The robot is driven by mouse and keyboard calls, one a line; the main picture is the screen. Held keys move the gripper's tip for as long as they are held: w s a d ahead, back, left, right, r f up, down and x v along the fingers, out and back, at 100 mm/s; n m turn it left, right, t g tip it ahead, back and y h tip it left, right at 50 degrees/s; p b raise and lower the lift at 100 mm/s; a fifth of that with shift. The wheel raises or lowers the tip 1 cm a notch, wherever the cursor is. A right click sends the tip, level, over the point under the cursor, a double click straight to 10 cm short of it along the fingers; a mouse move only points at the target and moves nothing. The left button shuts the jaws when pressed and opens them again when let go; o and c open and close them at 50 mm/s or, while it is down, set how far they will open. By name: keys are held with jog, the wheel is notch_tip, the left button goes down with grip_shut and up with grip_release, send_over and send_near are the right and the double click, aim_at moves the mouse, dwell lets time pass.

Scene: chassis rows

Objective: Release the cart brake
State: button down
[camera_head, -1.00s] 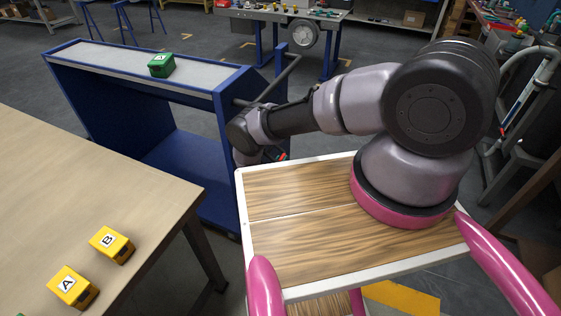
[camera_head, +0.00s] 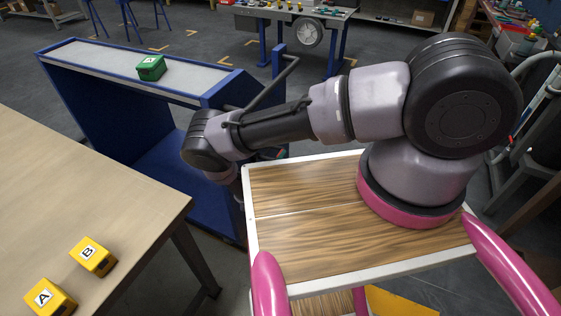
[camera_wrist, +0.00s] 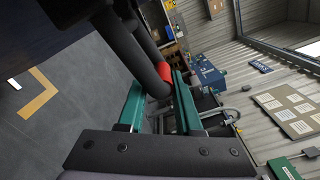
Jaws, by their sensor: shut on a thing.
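The blue cart (camera_head: 223,90) with a pale grey top stands beyond my base, at the upper left of the head view. Its dark handle bar (camera_head: 273,84) rises at its right end. In the head view my gripper is mostly hidden behind my arm, and the brake cannot be made out clearly.
A green box (camera_head: 151,67) sits on the cart top. A wooden table (camera_head: 85,180) at the left carries yellow boxes B (camera_head: 92,257) and A (camera_head: 49,298), close to the cart's near side. A workbench (camera_head: 293,14) stands behind. Grey floor is open beyond the cart.

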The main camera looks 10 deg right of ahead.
jog(key=shift+w+a+r, duration=0.1)
jog(key=shift+a+r, duration=0.1)
jog(key=shift+r, duration=0.35)
jog(key=shift+w+a+r, duration=0.1)
jog(key=shift+a+r, duration=0.1)
jog(key=shift+r, duration=0.3)
jog(key=c, duration=0.7)
grip_release()
jog(key=shift+s, duration=0.1)
jog(key=v, duration=1)
jog(key=shift+s+a, duration=0.15)
jog(key=shift+s, duration=0.05)
jog(key=shift+c, duration=0.2)
